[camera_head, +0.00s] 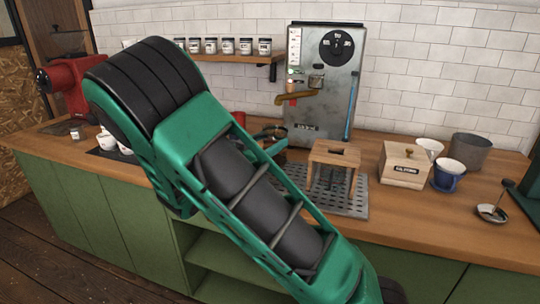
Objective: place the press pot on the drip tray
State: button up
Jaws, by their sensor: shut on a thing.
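The drip tray (352,207) is a flat, perforated grey metal plate on the wooden counter, right of the middle. A wooden stand (335,156) with a hole in its top stands on it. My green arm crosses the picture and covers the tray's left part. I cannot make out the press pot; it may be hidden behind my arm. A dark, rounded thing (268,134) shows just past the arm's edge, too covered to identify.
A wooden box (404,165), blue mug (448,174), white cup (430,148) and grey pot (469,150) stand right of the tray. A grey machine panel (325,80) rises behind it. A red machine (65,88) stands far left. Bare counter (400,215) lies right of the tray.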

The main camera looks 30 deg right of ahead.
jog(key=shift+w+d+f, duration=0.3)
jog(key=shift+d+f, duration=0.25)
jog(key=shift+d, duration=0.2)
jog(key=shift+f, duration=1.9)
jog(key=o, duration=1.4)
jog(key=shift+a, duration=0.15)
jog(key=v, duration=1.2)
